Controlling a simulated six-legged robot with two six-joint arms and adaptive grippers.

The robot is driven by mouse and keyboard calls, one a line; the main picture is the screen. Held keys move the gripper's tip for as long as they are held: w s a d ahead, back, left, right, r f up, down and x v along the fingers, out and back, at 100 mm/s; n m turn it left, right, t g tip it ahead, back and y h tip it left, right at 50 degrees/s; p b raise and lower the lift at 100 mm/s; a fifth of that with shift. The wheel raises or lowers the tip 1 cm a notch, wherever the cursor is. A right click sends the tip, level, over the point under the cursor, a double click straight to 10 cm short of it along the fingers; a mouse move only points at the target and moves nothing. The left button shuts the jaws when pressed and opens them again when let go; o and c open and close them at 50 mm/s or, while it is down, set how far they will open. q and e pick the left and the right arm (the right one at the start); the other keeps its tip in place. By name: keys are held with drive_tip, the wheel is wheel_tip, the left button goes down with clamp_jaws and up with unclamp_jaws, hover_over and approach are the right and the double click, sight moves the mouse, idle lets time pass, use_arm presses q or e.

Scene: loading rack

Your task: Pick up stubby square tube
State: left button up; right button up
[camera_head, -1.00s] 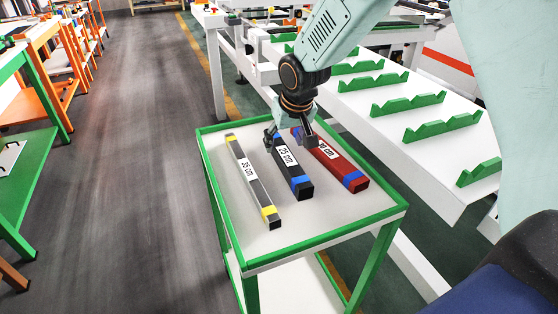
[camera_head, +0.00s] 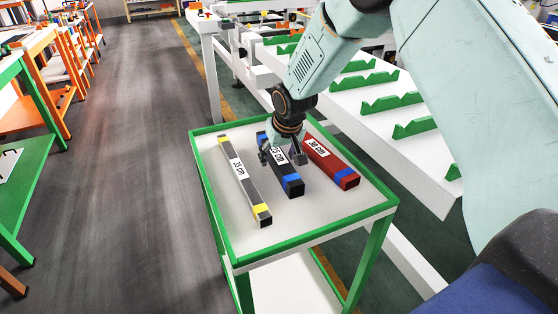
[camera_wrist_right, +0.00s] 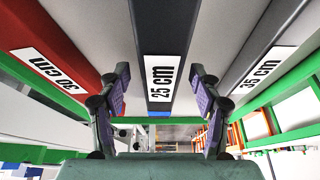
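Three square tubes lie side by side on a small cart. The shortest is the dark tube labelled 25 cm (camera_head: 292,185), in the middle, with blue bands. To its left is the grey 35 cm tube (camera_head: 248,190) with yellow bands. To its right is the red 30 cm tube (camera_head: 335,167). My right gripper (camera_head: 282,158) is open over the 25 cm tube, with one finger on each side. In the right wrist view the open fingers (camera_wrist_right: 160,75) flank the 25 cm tube (camera_wrist_right: 165,35), with gaps visible on both sides. My left gripper is not in view.
The cart (camera_head: 310,237) has a green-rimmed white top. A white rack (camera_head: 372,112) with green notched holders stands to its right. Orange and green workbenches (camera_head: 35,150) line the left, across a clear grey floor.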

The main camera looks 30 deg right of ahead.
drive_tip(key=shift+w+a+f, duration=0.15)
drive_tip(key=shift+w+f, duration=0.15)
drive_tip(key=shift+w, duration=0.15)
drive_tip(key=shift+c, duration=2.3)
drive_tip(key=shift+s+d+r, duration=0.2)
drive_tip(key=shift+s+d, duration=0.05)
drive_tip(key=shift+s, duration=0.15)
drive_tip(key=c, duration=0.4)
drive_tip(key=shift+w+a+f, duration=0.15)
drive_tip(key=shift+w, duration=0.25)
clamp_jaws()
drive_tip(key=shift+s+r, duration=0.2)
drive_tip(key=shift+r, duration=0.05)
